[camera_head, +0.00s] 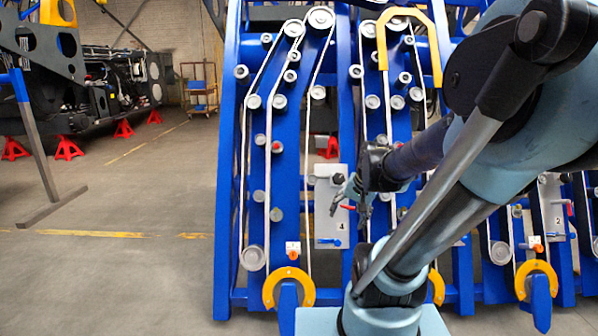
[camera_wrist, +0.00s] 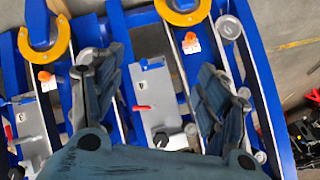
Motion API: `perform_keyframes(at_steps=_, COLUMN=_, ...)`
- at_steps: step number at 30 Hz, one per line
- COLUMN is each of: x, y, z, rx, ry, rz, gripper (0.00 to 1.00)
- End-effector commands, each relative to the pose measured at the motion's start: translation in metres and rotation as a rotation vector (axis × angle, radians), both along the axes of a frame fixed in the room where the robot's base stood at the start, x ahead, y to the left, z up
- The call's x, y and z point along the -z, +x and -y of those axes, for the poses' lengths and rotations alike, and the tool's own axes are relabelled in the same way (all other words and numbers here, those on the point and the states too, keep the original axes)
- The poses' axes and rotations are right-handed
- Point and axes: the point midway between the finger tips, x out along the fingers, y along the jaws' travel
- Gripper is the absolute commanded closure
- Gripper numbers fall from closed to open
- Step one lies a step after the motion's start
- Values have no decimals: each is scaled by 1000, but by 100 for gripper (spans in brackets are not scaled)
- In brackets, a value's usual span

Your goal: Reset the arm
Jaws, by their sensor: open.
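My gripper (camera_head: 350,208) is open and empty in the head view, at the end of my arm, in front of a grey panel (camera_head: 327,228) marked 4 on the blue chassis. In the wrist view my gripper's two dark fingers (camera_wrist: 160,75) stand wide apart on either side of that panel (camera_wrist: 158,88). The panel carries a red handle (camera_head: 347,207), a blue handle (camera_head: 330,240) and a dark knob (camera_head: 339,178). The red handle also shows between the fingers in the wrist view (camera_wrist: 141,108). I cannot tell the exact gap between fingers and panel.
The blue chassis frame (camera_head: 228,180) holds several belts and pulleys. Orange horseshoe-shaped parts (camera_head: 289,288) stick out at its foot. Another panel (camera_head: 552,215) sits at right. Red stands (camera_head: 68,148) and a machine are at the back left. The floor at left is mostly clear.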

Motion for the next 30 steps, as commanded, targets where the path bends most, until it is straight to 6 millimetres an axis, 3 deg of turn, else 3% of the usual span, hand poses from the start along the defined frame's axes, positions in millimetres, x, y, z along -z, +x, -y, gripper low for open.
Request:
perform_keyframes(at_steps=9, x=18, y=-80, z=16, rx=-231, ry=-186, rz=-101, gripper=32)
perform_keyframes(at_steps=15, x=27, y=-114, z=27, rx=-337, ry=-265, rz=-153, gripper=32)
perform_keyframes(at_steps=21, x=29, y=-125, z=32, rx=-377, ry=-294, rz=-174, gripper=32)
perform_keyframes(at_steps=30, x=29, y=-125, z=32, rx=-377, ry=-296, rz=-174, gripper=32)
